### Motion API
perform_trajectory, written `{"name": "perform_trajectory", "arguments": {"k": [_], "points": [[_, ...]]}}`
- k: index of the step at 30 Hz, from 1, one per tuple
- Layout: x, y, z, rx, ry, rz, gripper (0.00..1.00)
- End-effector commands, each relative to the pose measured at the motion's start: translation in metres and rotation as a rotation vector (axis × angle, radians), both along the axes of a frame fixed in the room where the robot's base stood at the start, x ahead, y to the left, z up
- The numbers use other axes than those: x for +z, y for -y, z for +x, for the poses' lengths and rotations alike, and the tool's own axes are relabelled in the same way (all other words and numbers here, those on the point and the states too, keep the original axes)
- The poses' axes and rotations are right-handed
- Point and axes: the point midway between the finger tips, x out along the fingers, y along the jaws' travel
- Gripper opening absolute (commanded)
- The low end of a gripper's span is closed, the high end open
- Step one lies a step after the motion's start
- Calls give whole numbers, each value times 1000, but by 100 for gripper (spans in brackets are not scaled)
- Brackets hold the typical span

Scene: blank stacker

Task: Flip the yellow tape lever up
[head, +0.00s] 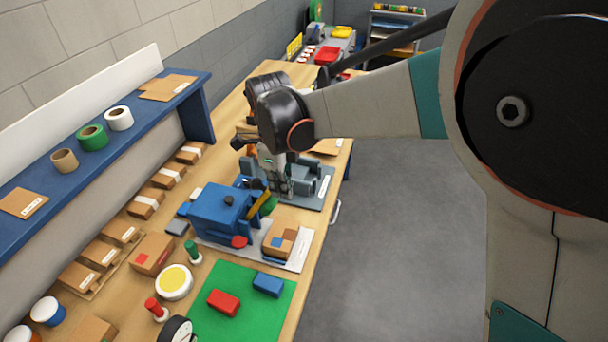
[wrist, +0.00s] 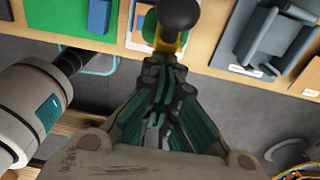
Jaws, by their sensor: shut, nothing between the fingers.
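The blue tape machine (head: 218,212) stands on a pale mat on the bench. Its yellow tape lever (head: 259,205) slants on the side facing the aisle. In the wrist view, the yellow lever (wrist: 170,46) shows just beyond my fingertips, with a big black ball knob (wrist: 181,16) above it. My gripper (head: 270,184) hangs beside the machine, close to the lever. In the wrist view my gripper (wrist: 164,62) is shut and empty, its tips overlapping the lever's lower end. I cannot tell whether they touch it.
A grey fixture (head: 315,188) stands just behind the machine. A small cardboard box (head: 281,240) sits on the mat in front. A green mat (head: 245,320) holds a red block (head: 224,302) and a blue block (head: 268,284). The aisle floor (head: 410,220) is clear.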

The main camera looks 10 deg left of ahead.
Motion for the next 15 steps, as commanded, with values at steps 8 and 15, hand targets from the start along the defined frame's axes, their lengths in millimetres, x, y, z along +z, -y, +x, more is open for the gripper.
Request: {"name": "perform_trajectory", "arguments": {"k": [8, 15], "points": [[24, -44, 3, 1, -1, 3, 0], [32, -78, 6, 1, -2, 3, 0]]}}
